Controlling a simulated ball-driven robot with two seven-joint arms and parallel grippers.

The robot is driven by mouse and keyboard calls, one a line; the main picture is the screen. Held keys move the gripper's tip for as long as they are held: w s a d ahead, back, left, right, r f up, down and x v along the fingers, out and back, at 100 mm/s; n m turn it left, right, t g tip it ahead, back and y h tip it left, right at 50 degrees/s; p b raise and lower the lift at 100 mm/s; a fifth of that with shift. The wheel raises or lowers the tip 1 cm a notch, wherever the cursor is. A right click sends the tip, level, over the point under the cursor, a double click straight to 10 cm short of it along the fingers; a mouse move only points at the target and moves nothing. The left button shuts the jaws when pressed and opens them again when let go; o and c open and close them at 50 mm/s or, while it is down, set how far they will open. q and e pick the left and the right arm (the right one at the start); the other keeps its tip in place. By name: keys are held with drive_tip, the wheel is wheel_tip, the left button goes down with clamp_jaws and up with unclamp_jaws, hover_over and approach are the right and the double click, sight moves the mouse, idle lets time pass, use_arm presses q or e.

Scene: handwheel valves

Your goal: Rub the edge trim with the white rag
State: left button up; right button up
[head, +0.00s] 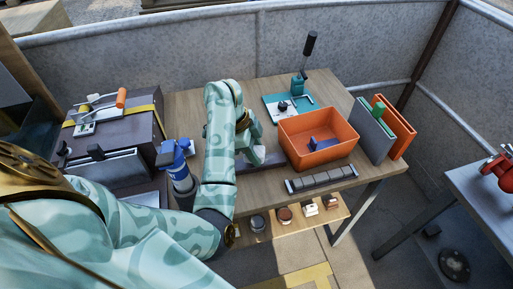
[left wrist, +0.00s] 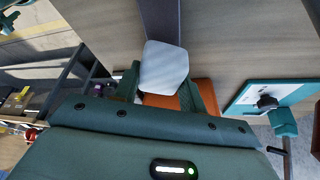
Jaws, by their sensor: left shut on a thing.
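My left gripper (head: 250,142) reaches down over the wooden table. In the left wrist view the gripper (left wrist: 166,88) is shut on the white rag (left wrist: 165,66), a pale rounded pad between its fingers. The rag (head: 258,154) shows only as a small pale patch in the head view. A dark strip, which I take as the edge trim (head: 272,161), lies on the table by the rag. In the left wrist view the trim (left wrist: 162,18) runs up to the rag and is hidden beyond it. I cannot tell whether they touch. My right gripper is not in view.
An orange bin (head: 318,138) stands close right of the gripper. A rail of grey blocks (head: 322,179) lies along the front edge. A teal plate with a lever (head: 283,106) is behind, a blue bottle (head: 175,165) at left. Bare wood (head: 185,112) shows at back left.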

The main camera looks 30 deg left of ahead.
use_arm(q)
drive_tip(key=shift+f, duration=0.2)
idle(0.6)
drive_tip(key=shift+f+b, duration=0.75)
